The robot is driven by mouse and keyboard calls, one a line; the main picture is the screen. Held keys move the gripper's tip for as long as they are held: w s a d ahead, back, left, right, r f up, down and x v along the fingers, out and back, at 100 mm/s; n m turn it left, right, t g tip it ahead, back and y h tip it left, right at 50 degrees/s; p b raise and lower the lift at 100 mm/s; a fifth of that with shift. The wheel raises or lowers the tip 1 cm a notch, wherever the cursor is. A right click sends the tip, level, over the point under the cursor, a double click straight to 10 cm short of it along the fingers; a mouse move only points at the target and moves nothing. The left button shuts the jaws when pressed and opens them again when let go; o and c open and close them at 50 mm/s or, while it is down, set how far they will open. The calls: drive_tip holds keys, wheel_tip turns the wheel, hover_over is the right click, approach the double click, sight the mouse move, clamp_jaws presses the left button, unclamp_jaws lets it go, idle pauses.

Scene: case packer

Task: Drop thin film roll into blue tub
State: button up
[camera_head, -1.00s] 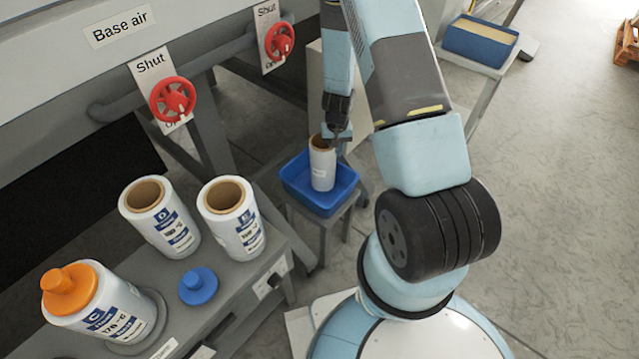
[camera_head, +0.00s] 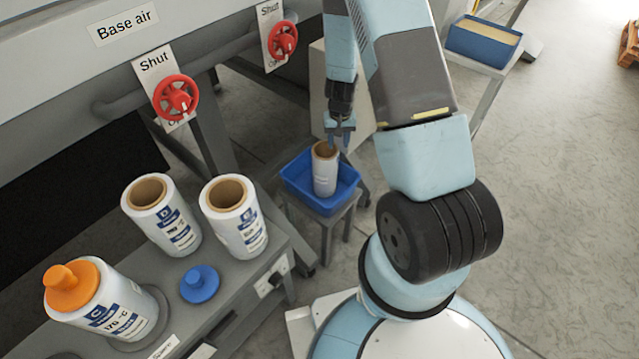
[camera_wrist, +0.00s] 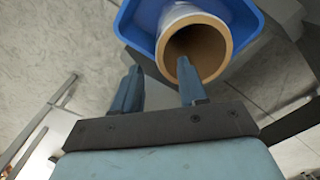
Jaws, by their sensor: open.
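The thin film roll (camera_head: 325,176) is white with a brown core. It stands upright in the blue tub (camera_head: 343,194), which rests on a small grey stand. My gripper (camera_head: 338,146) is just above the roll's top in the head view. In the wrist view my gripper (camera_wrist: 158,80) is open, with one finger overlapping the mouth of the roll (camera_wrist: 213,75) and the other outside it to the left. I cannot tell whether that finger is inside the core or above it. The tub (camera_wrist: 140,25) shows around the roll there.
Red valve wheels (camera_head: 176,97) are above. Another blue tub (camera_head: 482,45) stands at the back right.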

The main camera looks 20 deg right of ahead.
wheel_tip(320, 180, up, 10)
drive_tip(key=shift+f, duration=0.25)
drive_tip(key=shift+w+r, duration=0.1)
idle(0.5)
drive_tip(key=s+a+r+t, duration=0.1)
drive_tip(key=s+r, duration=0.2)
drive_tip(key=r, duration=0.5)
drive_tip(key=s+a+r+n+t+y, duration=0.1)
drive_tip(key=s+r, duration=0.1)
drive_tip(key=r, duration=0.7)
drive_tip(key=s+a+r+t, duration=0.1)
drive_tip(key=s+a+r, duration=0.15)
drive_tip(key=r, duration=0.55)
drive_tip(key=s+r+t, duration=0.1)
drive_tip(key=s+r, duration=0.5)
drive_tip(key=s, duration=0.3)
drive_tip(key=s+d+r+n+t+h, duration=0.1)
drive_tip(key=s+r, duration=0.6)
drive_tip(key=s, duration=0.3)
drive_tip(key=shift+r+t, duration=0.2)
drive_tip(key=shift+t, duration=0.1)
